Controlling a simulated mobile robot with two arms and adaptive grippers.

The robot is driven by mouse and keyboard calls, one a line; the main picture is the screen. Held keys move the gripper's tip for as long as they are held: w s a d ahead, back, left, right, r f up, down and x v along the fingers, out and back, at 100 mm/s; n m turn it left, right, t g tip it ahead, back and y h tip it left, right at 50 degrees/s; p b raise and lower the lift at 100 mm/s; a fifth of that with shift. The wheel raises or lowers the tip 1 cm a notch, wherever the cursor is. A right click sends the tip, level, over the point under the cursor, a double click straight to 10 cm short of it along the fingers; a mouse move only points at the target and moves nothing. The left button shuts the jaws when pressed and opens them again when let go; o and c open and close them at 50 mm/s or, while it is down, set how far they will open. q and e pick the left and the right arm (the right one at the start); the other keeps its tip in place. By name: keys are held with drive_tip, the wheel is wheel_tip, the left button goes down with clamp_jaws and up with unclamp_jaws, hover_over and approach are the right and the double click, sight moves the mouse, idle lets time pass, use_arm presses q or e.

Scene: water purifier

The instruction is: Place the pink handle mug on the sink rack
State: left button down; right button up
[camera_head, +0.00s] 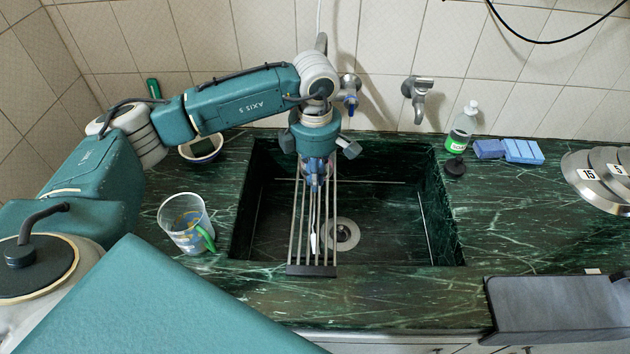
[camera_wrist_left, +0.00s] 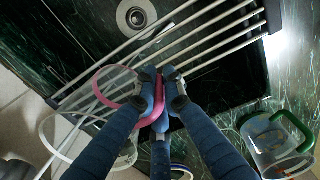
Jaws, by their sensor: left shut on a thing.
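My left gripper (camera_head: 316,183) points down over the far part of the sink rack (camera_head: 312,270), which spans the sink from back to front. In the left wrist view its blue fingers (camera_wrist_left: 158,95) are shut on the pink handle (camera_wrist_left: 155,112) of a clear mug (camera_wrist_left: 62,133). The mug is tilted in that view, with the rack bars (camera_wrist_left: 205,40) behind it. I cannot tell whether it touches the bars. In the head view the arm and gripper hide most of the mug. My right gripper is not in view.
A clear mug with a green handle (camera_head: 186,224) stands on the counter left of the sink (camera_head: 380,225). A bowl (camera_head: 202,148) sits behind it. A tap (camera_head: 417,97), soap bottle (camera_head: 462,128) and blue sponges (camera_head: 522,151) are at the back.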

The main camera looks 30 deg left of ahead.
use_arm(q)
drive_tip(key=shift+s+f, duration=0.1)
drive_tip(key=shift+f, duration=0.55)
drive_tip(key=shift+f+p, duration=0.3)
drive_tip(key=shift+f, duration=0.2)
drive_tip(key=c, duration=2.3)
unclamp_jaws()
drive_tip(key=shift+f, duration=0.15)
drive_tip(key=o, duration=0.4)
drive_tip(key=shift+o, duration=0.2)
drive_tip(key=shift+r, duration=0.2)
wheel_tip(320, 180, up, 11)
drive_tip(key=b, duration=0.3)
drive_tip(key=shift+r, duration=0.5)
